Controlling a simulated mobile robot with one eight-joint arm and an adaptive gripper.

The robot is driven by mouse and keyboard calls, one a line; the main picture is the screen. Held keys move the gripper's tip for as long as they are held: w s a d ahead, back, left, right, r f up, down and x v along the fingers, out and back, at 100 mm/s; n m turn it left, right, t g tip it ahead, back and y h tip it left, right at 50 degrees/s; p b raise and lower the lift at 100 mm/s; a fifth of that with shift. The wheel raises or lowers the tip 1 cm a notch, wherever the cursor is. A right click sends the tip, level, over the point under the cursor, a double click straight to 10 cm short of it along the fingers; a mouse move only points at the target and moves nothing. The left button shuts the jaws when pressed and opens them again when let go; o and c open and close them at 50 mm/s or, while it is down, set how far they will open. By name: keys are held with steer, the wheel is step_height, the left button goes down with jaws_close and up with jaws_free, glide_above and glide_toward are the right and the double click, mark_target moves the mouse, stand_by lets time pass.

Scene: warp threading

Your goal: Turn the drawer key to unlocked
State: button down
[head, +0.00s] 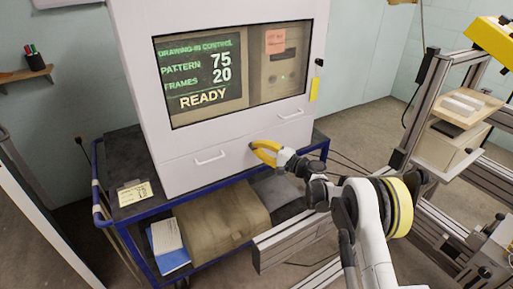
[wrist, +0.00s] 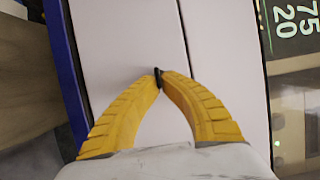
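The white cabinet (head: 142,100) has a drawer front (head: 185,175) at its bottom with a handle (head: 209,158) at left and another handle (head: 291,115) at right. My gripper (head: 254,146), with yellow fingers, reaches the drawer front between the two handles. In the wrist view my gripper (wrist: 159,80) has its fingertips closed together around a small dark key (wrist: 158,71) at the white drawer face (wrist: 120,50). Most of the key is hidden by the fingertips. Its turned position and any lock markings cannot be made out.
The cabinet stands on a blue-framed cart (head: 110,215) with a note card (head: 134,192) on top. A brown case (head: 215,215) and books (head: 168,245) lie on the lower shelf. A metal frame (head: 425,100) stands at right. A yellow tag (head: 314,90) hangs on the cabinet's right side.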

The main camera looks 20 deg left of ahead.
steer(key=c, duration=1.6)
jaws_free()
steer(key=v, duration=1.2)
